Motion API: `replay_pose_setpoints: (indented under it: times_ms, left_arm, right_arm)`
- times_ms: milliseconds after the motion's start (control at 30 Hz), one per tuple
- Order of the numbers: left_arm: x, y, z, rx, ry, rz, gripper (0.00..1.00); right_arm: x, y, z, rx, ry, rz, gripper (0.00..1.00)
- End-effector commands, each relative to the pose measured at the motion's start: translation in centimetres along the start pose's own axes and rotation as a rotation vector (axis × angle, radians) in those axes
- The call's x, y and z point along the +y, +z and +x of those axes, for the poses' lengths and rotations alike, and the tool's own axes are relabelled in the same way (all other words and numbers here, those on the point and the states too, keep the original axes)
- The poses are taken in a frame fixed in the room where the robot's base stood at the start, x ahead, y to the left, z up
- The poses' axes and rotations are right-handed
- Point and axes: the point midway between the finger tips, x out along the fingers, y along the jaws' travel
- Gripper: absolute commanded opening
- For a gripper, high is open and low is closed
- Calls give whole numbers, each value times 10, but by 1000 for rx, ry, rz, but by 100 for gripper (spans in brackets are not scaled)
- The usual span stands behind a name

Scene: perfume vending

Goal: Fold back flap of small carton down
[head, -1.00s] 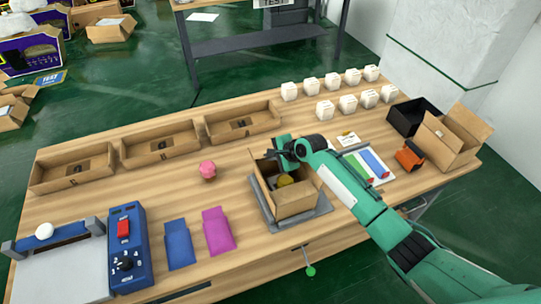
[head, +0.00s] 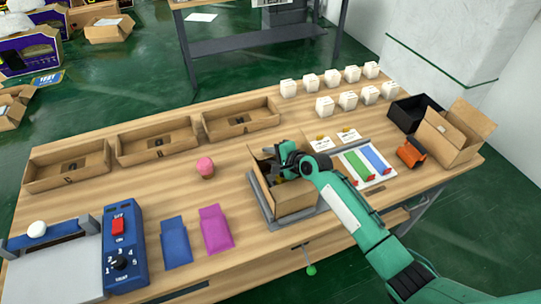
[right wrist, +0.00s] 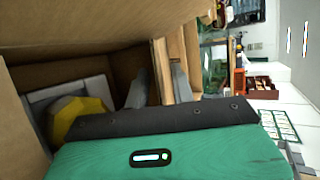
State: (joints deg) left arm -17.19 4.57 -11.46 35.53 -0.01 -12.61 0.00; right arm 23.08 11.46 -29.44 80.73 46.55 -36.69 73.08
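The small carton (head: 291,201) stands open on a grey plate (head: 259,193) at the front middle of the table. Its left side panel stands up, while my right gripper and forearm cover much of the back and right flaps. My right gripper (head: 281,166) is at the carton's opening. In the right wrist view its grey fingers (right wrist: 159,90) are apart, with cardboard (right wrist: 159,68) between them. A yellow rounded item (right wrist: 76,115) lies inside the carton. Whether the fingers touch the back flap cannot be told. My left gripper is not in view.
A pink cupcake-like item (head: 205,167) stands left of the carton. Blue (head: 176,243) and magenta (head: 216,229) pouches lie at front left. Cardboard trays (head: 157,144) line the back. An open carton (head: 455,137) and black box (head: 413,113) stand at right.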

Motion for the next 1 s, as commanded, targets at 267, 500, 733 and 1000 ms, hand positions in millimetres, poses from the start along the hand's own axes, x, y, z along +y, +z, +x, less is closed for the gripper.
replay_pose_setpoints:
  times_ms: [267,500,733,1000]
  left_arm:
    - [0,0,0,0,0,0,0]
    - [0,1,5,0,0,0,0]
    - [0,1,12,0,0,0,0]
    - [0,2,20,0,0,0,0]
  right_arm:
    - [0,-1,-3,1,0,0,25]
    - [2,-1,-30,1,-1,-1,25]
    - [2,-1,-73,1,0,-2,25]
    - [2,0,-119,1,-1,-1,25]
